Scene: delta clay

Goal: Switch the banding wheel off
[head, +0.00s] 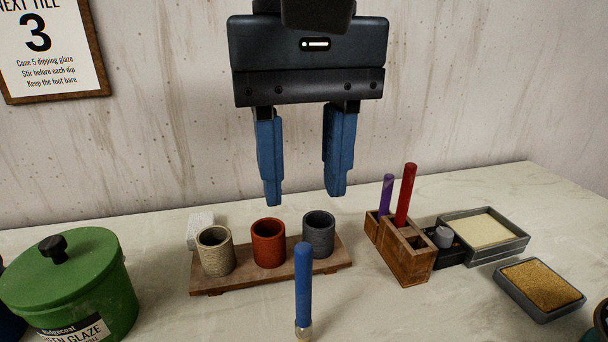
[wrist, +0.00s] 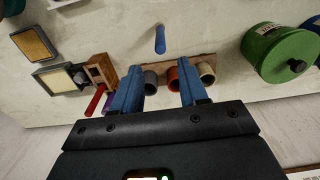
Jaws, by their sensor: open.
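My gripper (head: 304,200) is open and empty, fingers pointing down, above and behind the row of cups. Its blue fingers also show in the wrist view (wrist: 160,72), one on each side of the grey cup. I see no banding wheel that I can name for sure. A small dark box with a grey knob (head: 444,237) sits right of the wooden holder, well to the right of my gripper. I cannot tell whether it is the wheel's switch or how it is set. A dark rounded thing (head: 601,318) is cut off at the right edge.
A wooden board (head: 206,286) carries a beige cup (head: 215,255), a red cup (head: 268,247) and a grey cup (head: 318,238). A blue-handled tool (head: 303,285) stands in front. A wooden holder (head: 405,262), trays (head: 548,288) and a green glaze pot (head: 75,290) flank them.

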